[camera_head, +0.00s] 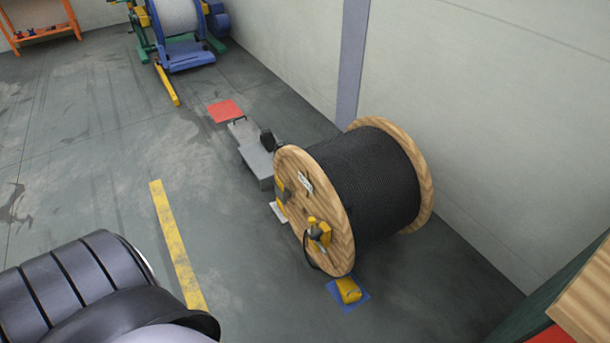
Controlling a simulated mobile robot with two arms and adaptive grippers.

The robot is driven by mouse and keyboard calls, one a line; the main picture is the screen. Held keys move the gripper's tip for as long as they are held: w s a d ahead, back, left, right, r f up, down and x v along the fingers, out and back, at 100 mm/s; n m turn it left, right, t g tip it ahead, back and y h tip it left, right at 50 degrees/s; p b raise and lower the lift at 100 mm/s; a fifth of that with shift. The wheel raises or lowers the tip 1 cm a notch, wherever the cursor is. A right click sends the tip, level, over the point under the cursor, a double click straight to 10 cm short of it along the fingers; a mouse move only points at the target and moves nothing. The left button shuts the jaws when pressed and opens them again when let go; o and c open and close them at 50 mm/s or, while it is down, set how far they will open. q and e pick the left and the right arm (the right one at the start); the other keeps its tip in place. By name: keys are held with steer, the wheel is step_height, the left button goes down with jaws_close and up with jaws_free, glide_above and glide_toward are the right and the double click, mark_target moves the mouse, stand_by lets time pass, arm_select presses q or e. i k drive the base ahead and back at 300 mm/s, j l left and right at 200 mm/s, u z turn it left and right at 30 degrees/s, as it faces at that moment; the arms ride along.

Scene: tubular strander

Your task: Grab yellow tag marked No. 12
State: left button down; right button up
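A large wooden cable reel (337,253) wound with black cable (368,180) stands on the floor right of centre. On its near wooden face are a yellow piece (326,238) with a grey part low on the right, and another yellow piece (282,198) with a grey part at the left edge. A small white label (305,181) sits between them, higher up. I cannot read No. 12 on any of these, so I cannot tell which is the tag. Neither of my grippers is in view.
A yellow block on a blue plate (361,301) lies at the reel's foot. A grey machine (256,159) and a red plate (224,111) are behind it. A wall (500,140) runs along the right.

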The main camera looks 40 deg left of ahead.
mark_target(280, 185)
steer(key=i+j+z, duration=0.1)
steer(key=j+z, duration=0.25)
steer(key=j, duration=0.75)
steer(key=j+z, duration=0.3)
steer(key=j, duration=0.8)
steer(key=k, duration=0.05)
